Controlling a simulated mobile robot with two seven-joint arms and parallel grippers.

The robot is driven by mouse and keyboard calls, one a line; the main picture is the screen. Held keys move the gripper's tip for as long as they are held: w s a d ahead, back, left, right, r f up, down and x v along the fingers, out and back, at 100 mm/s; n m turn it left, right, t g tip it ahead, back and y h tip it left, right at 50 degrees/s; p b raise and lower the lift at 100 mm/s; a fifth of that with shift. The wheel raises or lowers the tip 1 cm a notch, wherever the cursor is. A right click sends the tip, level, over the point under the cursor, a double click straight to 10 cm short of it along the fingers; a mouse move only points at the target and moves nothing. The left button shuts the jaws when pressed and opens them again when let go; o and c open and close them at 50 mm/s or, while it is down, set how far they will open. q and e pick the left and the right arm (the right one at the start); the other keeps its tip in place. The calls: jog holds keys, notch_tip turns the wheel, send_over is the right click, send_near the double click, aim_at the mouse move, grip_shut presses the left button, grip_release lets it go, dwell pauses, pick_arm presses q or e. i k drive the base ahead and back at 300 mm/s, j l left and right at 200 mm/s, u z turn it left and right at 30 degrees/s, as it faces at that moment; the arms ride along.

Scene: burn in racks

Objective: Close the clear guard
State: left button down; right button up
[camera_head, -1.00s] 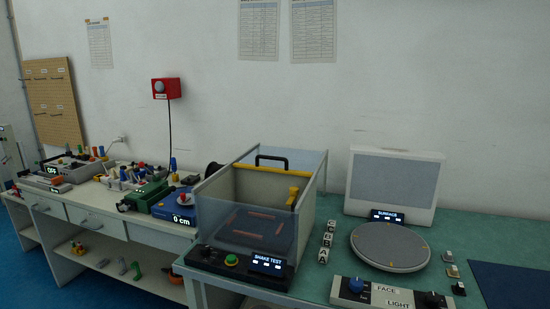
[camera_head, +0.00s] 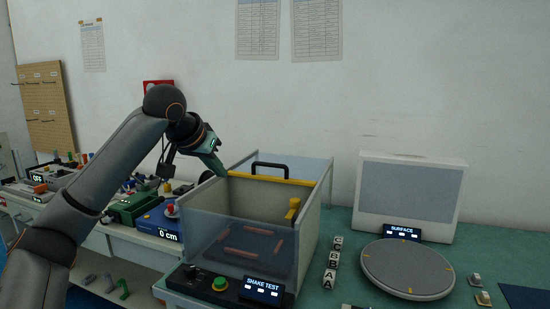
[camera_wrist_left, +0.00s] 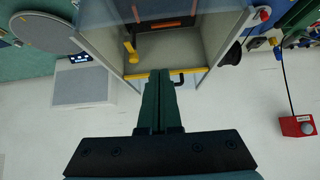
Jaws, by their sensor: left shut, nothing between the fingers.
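The shake test box (camera_head: 305,240) has clear front walls and an open top. Its yellow bar (camera_head: 270,178) runs along the back edge, with a black handle (camera_head: 270,163) behind it. A clear panel (camera_head: 308,167), seemingly the guard, extends behind the bar, leaving the box top uncovered. My left gripper (camera_head: 222,172) is shut and empty near the bar's left end. In the left wrist view, its fingertips (camera_wrist_left: 160,73) overlap the yellow bar (camera_wrist_left: 190,70), beside the black handle (camera_wrist_left: 179,79). I cannot tell whether they touch. My right gripper is not in view.
A yellow lever (camera_head: 293,209) stands at the box's right wall. The shake test panel (camera_head: 222,284) with a green button is in front. Lettered blocks (camera_head: 331,263) and a round grey plate (camera_head: 407,268) lie to the right. A blue device (camera_head: 165,220) stands left.

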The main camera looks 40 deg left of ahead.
aim_at(253, 175)
jog(key=i+j, duration=0.25)
jog(key=i, duration=0.25)
jog(key=i+j, duration=0.2)
jog(key=i, duration=0.3)
